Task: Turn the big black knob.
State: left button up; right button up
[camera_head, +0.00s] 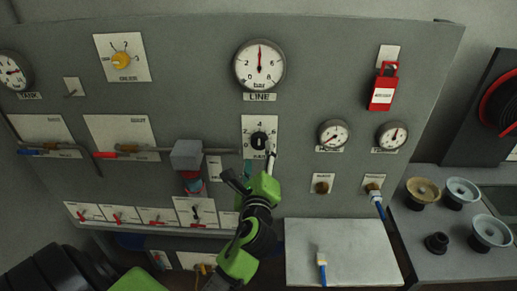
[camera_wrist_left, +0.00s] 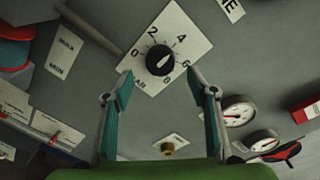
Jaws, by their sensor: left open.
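The big black knob (camera_head: 258,142) sits on a white numbered plate (camera_head: 270,124) on the grey panel, below the large LINE gauge. In the left wrist view the knob (camera_wrist_left: 160,60) shows a white pointer line and stands just beyond the fingertips, between them. My left gripper (camera_head: 250,165) is in front of the panel, just below the knob. Its two teal-padded fingers (camera_wrist_left: 160,85) are spread open with nothing between them, and they appear apart from the knob. My right gripper is not in view.
A grey block with a red and blue part (camera_head: 187,155) juts out left of my left gripper. A red padlock tag (camera_head: 383,88) hangs at upper right. A white board (camera_head: 340,250) lies below the panel. Several round parts (camera_head: 490,231) stand on the right bench.

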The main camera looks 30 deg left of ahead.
pick_arm(q)
jog(key=v, duration=0.6)
dwell(0.3)
